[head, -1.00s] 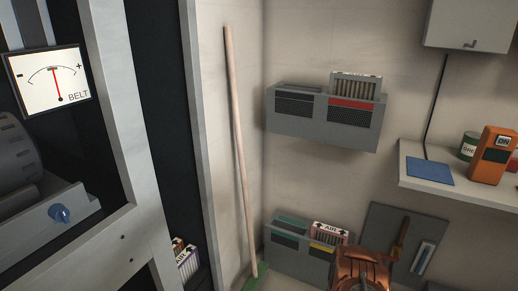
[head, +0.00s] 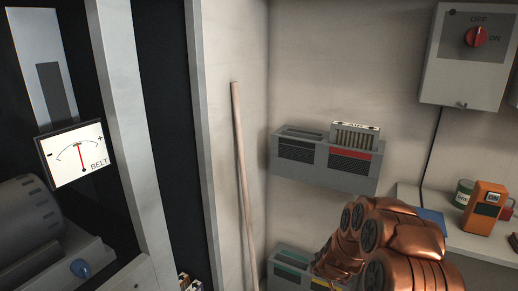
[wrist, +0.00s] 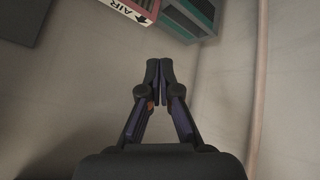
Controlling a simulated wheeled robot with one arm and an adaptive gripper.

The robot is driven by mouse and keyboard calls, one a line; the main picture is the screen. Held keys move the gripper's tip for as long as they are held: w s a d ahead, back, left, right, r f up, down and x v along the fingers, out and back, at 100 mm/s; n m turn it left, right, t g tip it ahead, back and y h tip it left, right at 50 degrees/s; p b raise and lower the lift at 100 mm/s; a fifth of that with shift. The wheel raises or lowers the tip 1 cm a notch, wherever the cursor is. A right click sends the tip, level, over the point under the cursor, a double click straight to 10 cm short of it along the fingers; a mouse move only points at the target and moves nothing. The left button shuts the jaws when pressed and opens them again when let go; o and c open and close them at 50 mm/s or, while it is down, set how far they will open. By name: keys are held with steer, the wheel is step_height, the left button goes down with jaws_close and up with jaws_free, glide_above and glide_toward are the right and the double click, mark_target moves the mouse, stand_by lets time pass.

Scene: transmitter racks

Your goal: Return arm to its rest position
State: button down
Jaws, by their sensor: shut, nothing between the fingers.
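My gripper (wrist: 158,68) shows in the wrist view with its two dark fingertips together and nothing between them. It is in free space in front of a pale wall, with part of a grey and green filter bin and a filter marked AIR (wrist: 131,12) beyond it at the top. In the head view my copper-coloured arm rises at the lower right and hides part of the shelf and the lower bin. The gripper itself cannot be made out in the head view.
A grey wall bin (head: 325,165) holds a filter. A lower bin (head: 290,262) is partly hidden by my arm. A broom handle (head: 243,180) leans in the corner. The shelf (head: 480,240) carries an orange device (head: 484,207). A switch box (head: 468,60) hangs above. A belt gauge (head: 76,155) is at left.

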steer(key=s+a+r+g+y+p, duration=0.2)
steer(key=s+a+r+p, duration=0.25)
steer(key=s+r, duration=0.65)
steer(key=s+a+r+g+y+p, duration=0.15)
steer(key=s+a+r+p, duration=0.5)
steer(key=r, duration=0.95)
steer(key=s+d+r+m+g+p, duration=0.1)
steer(key=s+d+r+g+p, duration=0.1)
steer(key=s+r, duration=0.4)
steer(key=s+d+r+m+g+h+p, duration=0.1)
steer(key=s+r, duration=0.5)
steer(key=s, duration=0.9)
steer(key=s+d+r+m+g+h+p, duration=0.1)
steer(key=s+d+r+g+p, duration=0.2)
steer(key=s, duration=0.8)
step_height(320, 180, up, 3)
steer(key=shift+s+d+r+p, duration=0.25)
steer(key=shift+d+p, duration=0.45)
steer(key=shift+p, duration=0.35)
steer(key=shift+g+h, duration=0.25)
